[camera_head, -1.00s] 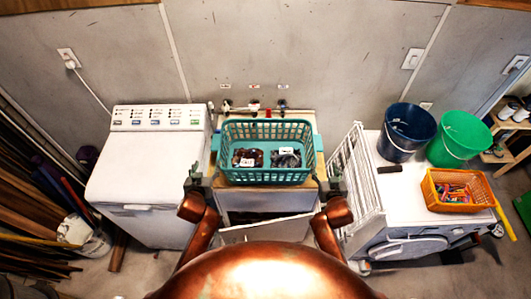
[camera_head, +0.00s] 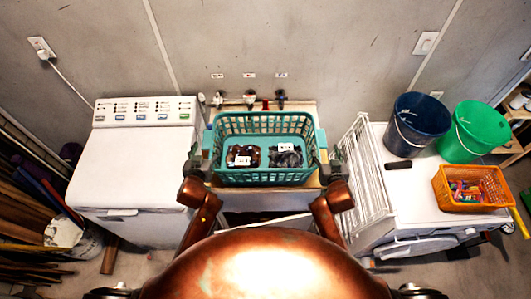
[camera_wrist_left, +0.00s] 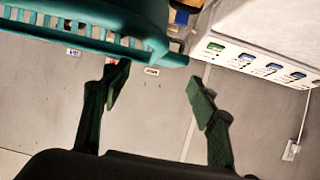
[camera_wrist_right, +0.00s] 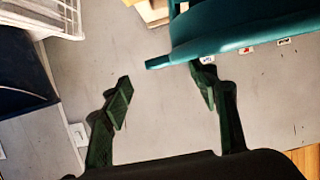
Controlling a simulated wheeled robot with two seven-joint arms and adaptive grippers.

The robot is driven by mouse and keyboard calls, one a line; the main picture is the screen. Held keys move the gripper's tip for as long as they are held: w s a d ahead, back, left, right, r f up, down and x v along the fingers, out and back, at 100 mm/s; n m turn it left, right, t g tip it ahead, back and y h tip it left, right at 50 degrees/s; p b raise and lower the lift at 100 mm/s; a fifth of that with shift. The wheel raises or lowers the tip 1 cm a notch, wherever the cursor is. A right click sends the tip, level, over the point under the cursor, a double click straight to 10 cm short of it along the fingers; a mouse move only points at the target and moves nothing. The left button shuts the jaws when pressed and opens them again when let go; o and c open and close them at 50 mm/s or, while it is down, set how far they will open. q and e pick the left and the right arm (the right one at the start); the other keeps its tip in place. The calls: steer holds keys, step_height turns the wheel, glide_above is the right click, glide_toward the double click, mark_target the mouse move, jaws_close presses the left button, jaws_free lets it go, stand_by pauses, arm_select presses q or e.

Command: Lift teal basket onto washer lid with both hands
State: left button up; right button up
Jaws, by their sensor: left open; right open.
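The teal basket (camera_head: 264,177) stands upright on a wooden-edged surface between the two machines, with dark items and white labels inside. The washer lid (camera_head: 135,168) is white and closed, left of the basket. My left gripper (camera_head: 199,158) is open at the basket's left end; in the left wrist view its fingers (camera_wrist_left: 158,88) are apart, close to the teal rim (camera_wrist_left: 150,38). My right gripper (camera_head: 328,160) is open at the basket's right end; in the right wrist view its fingers (camera_wrist_right: 160,90) are apart near the teal rim (camera_wrist_right: 215,45). Neither visibly grips the rim.
A white drying rack (camera_head: 365,180) stands close to my right gripper. The right machine (camera_head: 412,190) bears a blue bucket (camera_head: 417,125), a green bucket (camera_head: 468,132) and an orange basket (camera_head: 474,204). Taps (camera_head: 250,99) sit behind the teal basket. The washer lid is clear.

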mark_target(208, 138)
arm_select(q)
steer(key=shift+s+a+r, duration=0.1)
steer(key=shift+s+a, duration=0.15)
steer(key=shift+w+a, duration=0.1)
steer(key=x, duration=0.8)
steer(key=shift+a, duration=0.1)
arm_select(e)
steer(key=x, duration=0.8)
steer(key=shift+a, duration=0.4)
arm_select(q)
steer(key=shift+c, duration=0.2)
arm_select(e)
steer(key=shift+c, duration=0.3)
arm_select(q)
jaws_close()
arm_select(e)
jaws_close()
steer(key=shift+r, duration=0.15)
